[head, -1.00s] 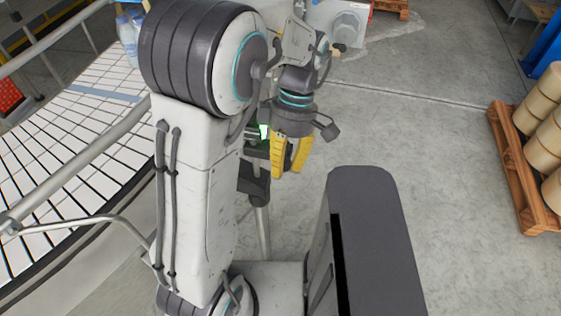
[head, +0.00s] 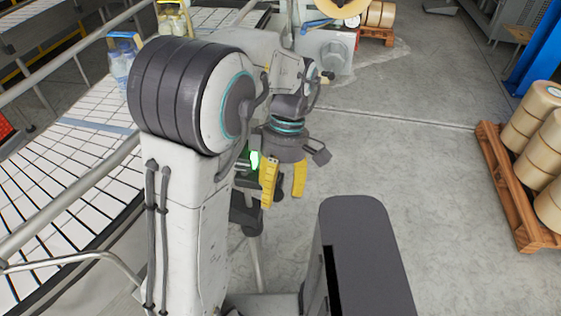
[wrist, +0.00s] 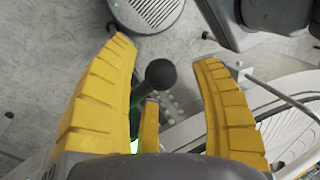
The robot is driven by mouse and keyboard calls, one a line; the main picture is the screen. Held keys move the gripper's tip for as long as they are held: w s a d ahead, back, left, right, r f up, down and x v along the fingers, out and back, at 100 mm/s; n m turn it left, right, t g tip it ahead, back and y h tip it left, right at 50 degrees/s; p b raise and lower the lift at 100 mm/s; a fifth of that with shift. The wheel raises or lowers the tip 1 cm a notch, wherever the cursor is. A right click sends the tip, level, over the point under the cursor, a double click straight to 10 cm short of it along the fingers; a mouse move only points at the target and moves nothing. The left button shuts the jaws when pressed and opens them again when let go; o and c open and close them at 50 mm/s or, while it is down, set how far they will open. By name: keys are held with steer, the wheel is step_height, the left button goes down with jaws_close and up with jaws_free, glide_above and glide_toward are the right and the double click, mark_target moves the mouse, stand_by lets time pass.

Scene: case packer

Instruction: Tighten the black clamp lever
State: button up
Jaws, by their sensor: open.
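My gripper (head: 284,192) points down with its yellow fingers spread and empty. In the wrist view, a black ball knob on a dark stem, which looks like the clamp lever (wrist: 160,74), sits between the open fingers of my gripper (wrist: 166,55), apart from both side fingers. A third yellow finger shows below the knob, close to the stem. The lower part of the lever is hidden behind the fingers. In the head view I cannot make out the lever behind my gripper; a dark bracket (head: 245,212) on a stand and a green glow show beside the fingers.
A conveyor (head: 75,160) with a metal guard rail runs along the left. Bottle packs (head: 120,62) stand on it. A pallet of tan rolls (head: 525,190) is at the right.

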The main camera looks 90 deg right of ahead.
steer(key=v, duration=1.1)
steer(key=shift+c, duration=0.3)
